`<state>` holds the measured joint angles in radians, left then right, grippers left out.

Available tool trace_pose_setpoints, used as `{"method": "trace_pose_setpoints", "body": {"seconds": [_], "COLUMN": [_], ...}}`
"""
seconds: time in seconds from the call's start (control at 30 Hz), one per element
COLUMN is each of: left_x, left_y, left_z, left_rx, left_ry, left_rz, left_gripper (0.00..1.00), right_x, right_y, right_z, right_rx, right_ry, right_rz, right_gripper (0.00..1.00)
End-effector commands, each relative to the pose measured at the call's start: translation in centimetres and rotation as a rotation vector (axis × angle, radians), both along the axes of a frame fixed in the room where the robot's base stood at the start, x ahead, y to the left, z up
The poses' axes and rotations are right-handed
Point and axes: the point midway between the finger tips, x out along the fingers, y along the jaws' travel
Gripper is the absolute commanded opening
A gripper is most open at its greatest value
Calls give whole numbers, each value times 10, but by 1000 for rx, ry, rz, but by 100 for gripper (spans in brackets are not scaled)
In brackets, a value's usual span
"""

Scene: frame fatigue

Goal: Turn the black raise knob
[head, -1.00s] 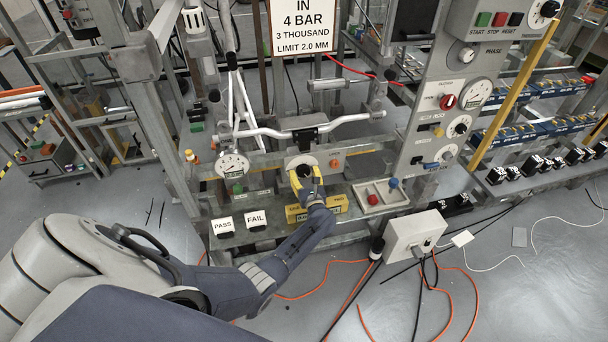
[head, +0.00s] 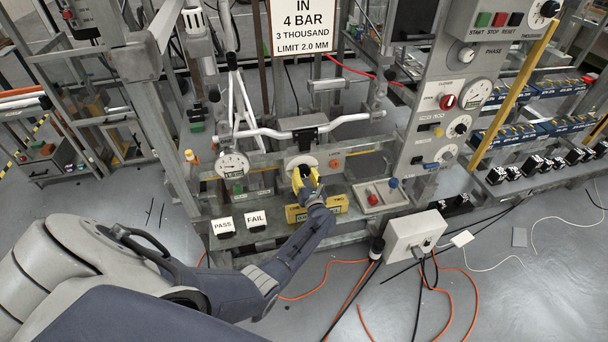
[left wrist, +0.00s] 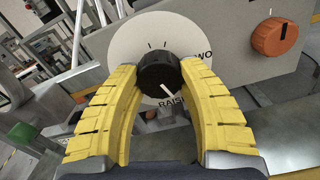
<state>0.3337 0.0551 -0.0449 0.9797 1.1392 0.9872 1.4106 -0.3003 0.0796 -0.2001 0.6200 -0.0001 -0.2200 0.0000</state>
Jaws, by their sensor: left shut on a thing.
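The black raise knob (left wrist: 160,75) sits on a pale round dial (left wrist: 130,45) printed with "RAISE" and part of another word. In the left wrist view the yellow fingers of my left gripper (left wrist: 158,80) close on the knob from both sides. A white pointer line on the knob points down and to the right, near the "RAISE" print. In the head view my left gripper (head: 304,174) is at the dial (head: 300,160) below the white bent frame, and the fingers largely hide the knob. My right gripper is not in view.
An orange knob (left wrist: 275,37) is right of the dial. A gauge (head: 232,165) and the PASS (head: 222,224) and FAIL (head: 256,218) signs lie left. A tray with red and blue levers (head: 381,196) and a grey box (head: 416,235) are right. Cables cross the floor.

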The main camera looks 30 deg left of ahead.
Motion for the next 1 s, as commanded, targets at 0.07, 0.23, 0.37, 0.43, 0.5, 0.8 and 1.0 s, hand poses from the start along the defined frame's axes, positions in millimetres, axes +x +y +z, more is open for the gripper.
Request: {"method": "trace_pose_setpoints", "body": {"seconds": [0.07,0.23,0.37,0.43,0.5,0.8,1.0], "left_x": [-1,-1,-1,0,0,-4,-24], "left_y": [1,1,1,1,0,-5,-24], "left_z": [-1,-1,-1,-1,-1,-1,-2], "left_rx": [-1,-2,-3,-2,-2,-3,-6], "left_ry": [1,0,0,-1,-1,-1,-1], "left_rz": [1,1,1,0,0,-1,0], "left_gripper": [11,46,61,69,70,70,70], "right_x": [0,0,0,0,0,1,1], "right_y": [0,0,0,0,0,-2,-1], "right_z": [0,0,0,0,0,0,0], "right_rx": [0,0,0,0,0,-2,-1], "right_ry": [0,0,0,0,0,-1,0], "right_rz": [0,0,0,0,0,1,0], "right_gripper": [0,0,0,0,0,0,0]}}
